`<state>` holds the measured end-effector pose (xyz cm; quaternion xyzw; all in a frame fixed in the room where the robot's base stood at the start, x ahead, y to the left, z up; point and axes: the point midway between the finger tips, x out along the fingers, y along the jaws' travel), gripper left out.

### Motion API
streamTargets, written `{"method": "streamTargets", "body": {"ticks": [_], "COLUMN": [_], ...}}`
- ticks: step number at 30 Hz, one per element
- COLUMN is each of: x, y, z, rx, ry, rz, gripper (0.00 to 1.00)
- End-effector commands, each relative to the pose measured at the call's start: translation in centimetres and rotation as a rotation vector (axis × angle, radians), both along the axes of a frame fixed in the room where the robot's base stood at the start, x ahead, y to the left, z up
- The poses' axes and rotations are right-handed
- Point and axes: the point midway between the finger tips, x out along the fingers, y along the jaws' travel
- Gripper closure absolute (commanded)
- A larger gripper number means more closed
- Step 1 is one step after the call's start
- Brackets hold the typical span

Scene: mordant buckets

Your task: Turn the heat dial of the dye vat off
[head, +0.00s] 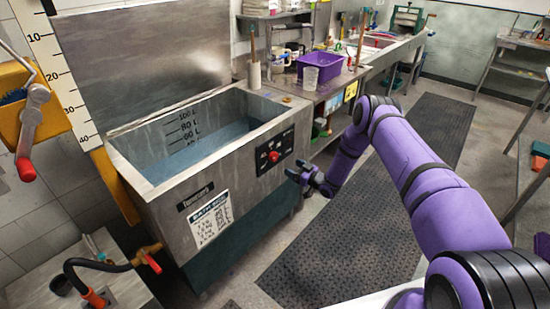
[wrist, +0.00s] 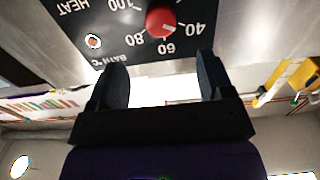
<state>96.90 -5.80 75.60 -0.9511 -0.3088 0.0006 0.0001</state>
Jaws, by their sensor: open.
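The dye vat (head: 190,130) is a steel tank with blue liquid and its lid raised. Its dark control panel (head: 274,150) is on the front and bears a round red dial (head: 273,157). The wrist view, upside down, shows the red dial (wrist: 160,21) with a pale mark pointing roughly between 40 and 60; numbers from 40 to 100 ring it. The panel reads "HEAT" and "BATH °C". My gripper (head: 300,179) is open and empty in front of the panel, to the right of and a little below the dial. In the wrist view my gripper (wrist: 162,70) has both fingers apart, not touching the dial.
A small round light (wrist: 93,41) sits on the panel near the dial. A bench with a purple bin (head: 320,67) and a clear container (head: 310,78) stands behind the vat. A dark floor mat (head: 340,230) lies to the right. A hose and tap (head: 145,258) are at lower left.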

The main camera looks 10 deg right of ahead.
Motion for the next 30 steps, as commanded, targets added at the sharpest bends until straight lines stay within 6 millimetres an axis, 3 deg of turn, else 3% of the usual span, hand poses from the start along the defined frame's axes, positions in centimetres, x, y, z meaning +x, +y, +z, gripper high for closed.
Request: {"method": "streamTargets", "body": {"ticks": [5,19,30], "x": [1.1,7.3,8.7], "y": [0.9,5.4,6.3], "z": [-0.1,0.0,0.0], "rx": [0.001,0.000,0.000], "ry": [-0.003,-0.004,-0.001], "rz": [0.003,0.002,0.000], "gripper": [0.26,0.26,0.26]}}
